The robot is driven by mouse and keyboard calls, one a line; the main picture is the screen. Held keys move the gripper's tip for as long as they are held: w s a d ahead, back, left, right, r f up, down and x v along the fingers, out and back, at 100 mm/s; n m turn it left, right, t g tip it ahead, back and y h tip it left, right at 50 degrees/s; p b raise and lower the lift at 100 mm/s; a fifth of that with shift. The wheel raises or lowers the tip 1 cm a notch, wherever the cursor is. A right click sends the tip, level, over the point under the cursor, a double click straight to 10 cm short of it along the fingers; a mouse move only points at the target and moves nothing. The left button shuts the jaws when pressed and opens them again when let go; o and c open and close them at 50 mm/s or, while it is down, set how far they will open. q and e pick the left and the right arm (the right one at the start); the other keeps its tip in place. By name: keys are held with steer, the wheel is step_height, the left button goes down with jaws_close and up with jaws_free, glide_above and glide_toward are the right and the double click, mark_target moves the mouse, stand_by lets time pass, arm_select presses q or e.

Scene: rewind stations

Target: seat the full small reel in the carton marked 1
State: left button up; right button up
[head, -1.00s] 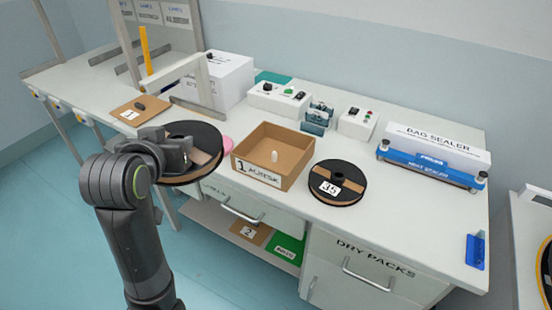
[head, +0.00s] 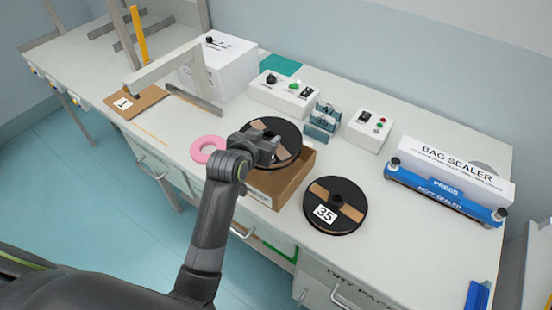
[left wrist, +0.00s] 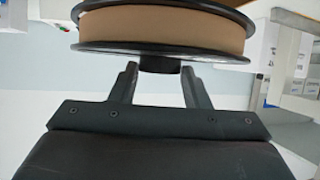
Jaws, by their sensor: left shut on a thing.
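My left gripper (head: 264,148) is shut on the hub of a reel (head: 287,138) with black flanges and a brown wound band. The reel also shows in the left wrist view (left wrist: 165,27), where the two fingers (left wrist: 160,72) meet its dark hub below the lower flange. The reel is over the open brown carton (head: 293,187) and covers much of its opening. My arm and the reel hide the carton's inside and most of its front label. I cannot tell how far above the carton the reel is. My right gripper is not in view.
Another black reel, labelled 35 (head: 347,208), lies right of the carton. A pink ring (head: 199,150) lies left of it. Control boxes (head: 285,94) and small blue stands (head: 322,121) stand behind. The bag sealer (head: 447,180) is at right.

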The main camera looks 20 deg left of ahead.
arm_select(q)
steer(key=f, duration=0.3)
steer(key=shift+s+a+f, duration=0.1)
steer(key=shift+s+f, duration=0.25)
steer(key=shift+f, duration=0.05)
steer(key=shift+w+f, duration=0.15)
steer(key=shift+f, duration=2)
steer(key=shift+f, duration=0.35)
steer(key=shift+f, duration=0.25)
steer(key=o, duration=1.4)
steer(key=shift+c, duration=0.2)
steer(key=shift+r, duration=0.3)
steer(key=v, duration=1.2)
steer(key=shift+r, duration=0.2)
